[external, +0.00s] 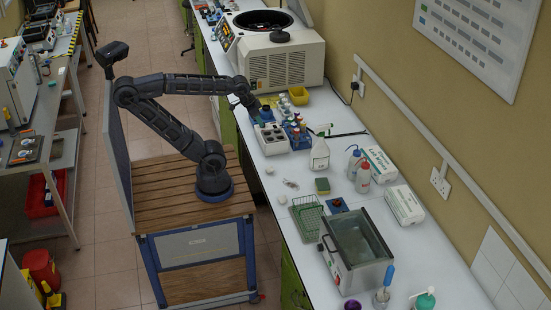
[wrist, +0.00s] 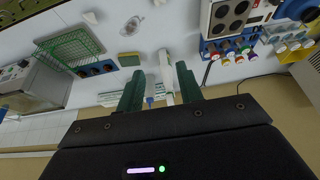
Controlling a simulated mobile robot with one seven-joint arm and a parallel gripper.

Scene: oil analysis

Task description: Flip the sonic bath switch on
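The sonic bath (external: 345,272) is a steel, open-topped rectangular tank on the near part of the white bench. Its front panel faces left, with small markings; I cannot make out the switch. In the wrist view the bath (wrist: 28,85) is at the left edge, partly cut off. My gripper (external: 262,113) is above the bench by the bottle racks, well away from the bath. In the wrist view its two green fingers (wrist: 160,80) are apart, with nothing held; a white spray bottle shows beyond them.
A green wire basket (external: 306,217) stands beside the bath. A spray bottle (external: 320,155), wash bottles (external: 363,177) and white boxes (external: 404,205) stand between gripper and bath, toward the wall. A grey four-hole block (external: 271,139) and a centrifuge (external: 278,62) are near the gripper.

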